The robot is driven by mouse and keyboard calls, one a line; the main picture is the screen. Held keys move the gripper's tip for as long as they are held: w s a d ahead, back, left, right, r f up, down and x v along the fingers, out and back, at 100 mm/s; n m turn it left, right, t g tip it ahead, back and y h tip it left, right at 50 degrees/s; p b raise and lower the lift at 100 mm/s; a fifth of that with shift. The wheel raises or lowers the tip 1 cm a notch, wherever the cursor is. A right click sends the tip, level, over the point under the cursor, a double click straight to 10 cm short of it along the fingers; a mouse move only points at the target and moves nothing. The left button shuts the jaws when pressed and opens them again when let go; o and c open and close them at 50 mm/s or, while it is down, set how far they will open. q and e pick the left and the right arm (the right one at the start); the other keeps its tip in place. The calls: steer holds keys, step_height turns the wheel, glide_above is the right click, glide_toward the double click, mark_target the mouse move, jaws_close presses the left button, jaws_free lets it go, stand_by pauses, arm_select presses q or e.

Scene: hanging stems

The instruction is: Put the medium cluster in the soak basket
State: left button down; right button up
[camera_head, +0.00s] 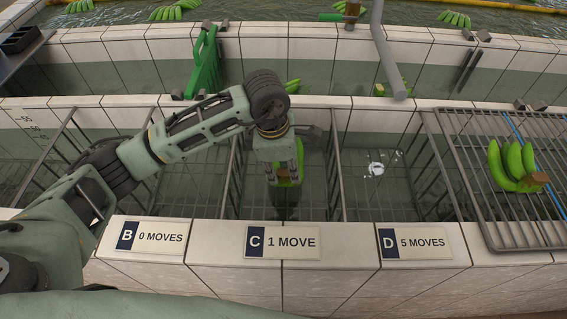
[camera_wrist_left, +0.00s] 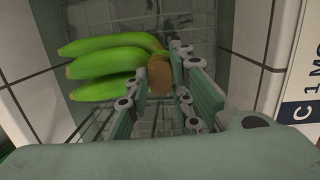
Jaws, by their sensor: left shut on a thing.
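My left gripper (camera_head: 284,172) reaches down over the wire basket (camera_head: 339,180) behind the "C 1 MOVE" label. It is shut on the brown crown of a green banana cluster (camera_head: 290,178), mostly hidden behind the fingers in the head view. In the left wrist view the gripper (camera_wrist_left: 165,88) holds the crown between its fingers, and the green bananas (camera_wrist_left: 105,65) stick out to the left. Basket wires show below them. I cannot tell whether the cluster touches the water or the basket. My right gripper is not in view.
Another green cluster (camera_head: 515,165) lies on a wire rack (camera_head: 510,235) at the right. Labels B (camera_head: 150,238), C (camera_head: 283,242) and D (camera_head: 415,243) line the tiled front ledge. A tiled wall (camera_head: 300,105) stands behind the baskets. White foam (camera_head: 376,169) floats behind label D.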

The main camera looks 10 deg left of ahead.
mark_target(284, 182)
arm_select(q)
step_height(284, 182, down, 6)
steer(key=b, duration=0.3)
steer(key=shift+b, duration=0.3)
steer(key=shift+f+b, duration=0.95)
steer(key=shift+b, duration=0.05)
steer(key=shift+f, duration=0.1)
steer(key=shift+f+b, duration=0.4)
steer(key=shift+b, duration=0.1)
steer(key=c, duration=1.5)
jaws_free()
steer(key=shift+o, duration=0.2)
steer(key=shift+s, duration=0.15)
steer(key=r, duration=0.4)
steer(key=a+r, duration=0.1)
steer(key=r, duration=0.7)
steer(key=shift+s+a, duration=0.15)
steer(key=shift+s, duration=0.25)
step_height(284, 182, up, 14)
steer(key=p, duration=0.7)
steer(key=shift+r+p, duration=0.2)
steer(key=shift+p, duration=0.1)
